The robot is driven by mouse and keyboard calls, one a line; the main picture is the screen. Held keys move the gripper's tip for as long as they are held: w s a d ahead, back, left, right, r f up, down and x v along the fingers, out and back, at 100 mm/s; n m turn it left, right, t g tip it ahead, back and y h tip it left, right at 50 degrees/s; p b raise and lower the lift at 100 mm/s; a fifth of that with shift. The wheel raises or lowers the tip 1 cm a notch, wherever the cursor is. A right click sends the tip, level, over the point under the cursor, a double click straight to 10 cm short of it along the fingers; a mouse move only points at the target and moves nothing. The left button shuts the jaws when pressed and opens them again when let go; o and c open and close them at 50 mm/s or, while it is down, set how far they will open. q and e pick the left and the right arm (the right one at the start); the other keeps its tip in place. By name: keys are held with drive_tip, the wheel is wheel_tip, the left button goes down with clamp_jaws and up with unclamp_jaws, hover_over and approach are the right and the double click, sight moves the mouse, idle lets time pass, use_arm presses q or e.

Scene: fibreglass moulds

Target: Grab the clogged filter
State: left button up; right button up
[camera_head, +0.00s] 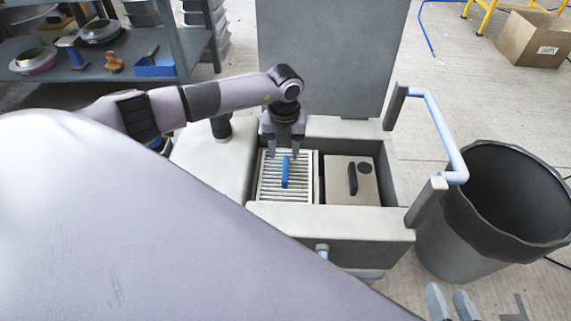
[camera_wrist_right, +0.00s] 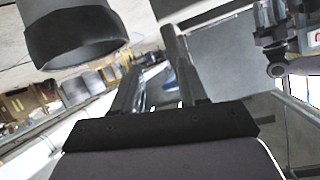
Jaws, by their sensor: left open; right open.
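A pale slatted filter (camera_head: 270,182) with a blue handle (camera_head: 285,172) lies in the left compartment of an open grey box (camera_head: 330,222). A beige panel (camera_head: 366,188) with a dark handle and a round dark spot lies in the right compartment. I cannot tell from their looks which is clogged. My left gripper (camera_head: 283,154) is open and points down just above the blue handle; contact is unclear. My right gripper (camera_head: 447,293) is open and empty at the bottom edge, in front of the box. Its fingers also show in the right wrist view (camera_wrist_right: 152,80).
The box's lid (camera_head: 330,60) stands raised behind it. A blue bar handle (camera_head: 440,130) rises at its right. A dark-lined bin (camera_head: 465,245) stands right of the box. Shelves (camera_head: 110,68) are at back left, a cardboard box (camera_head: 535,38) at back right. A large lilac surface blocks the lower left.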

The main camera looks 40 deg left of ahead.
sight(286, 162)
use_arm(q)
drive_tip(key=f, duration=0.1)
drive_tip(key=f+b, duration=0.1)
drive_tip(key=f, duration=0.2)
drive_tip(key=shift+s+d+b, duration=0.15)
drive_tip(key=shift+d+b, duration=0.15)
drive_tip(key=shift+f, duration=0.3)
use_arm(e)
drive_tip(key=shift+w+a+f+y, duration=0.1)
drive_tip(key=shift+a+y, duration=0.1)
drive_tip(key=shift+a, duration=0.2)
drive_tip(key=shift+w+a+f+y, duration=0.1)
drive_tip(key=shift+a+y, duration=0.1)
drive_tip(key=shift+a, duration=0.2)
use_arm(q)
clamp_jaws()
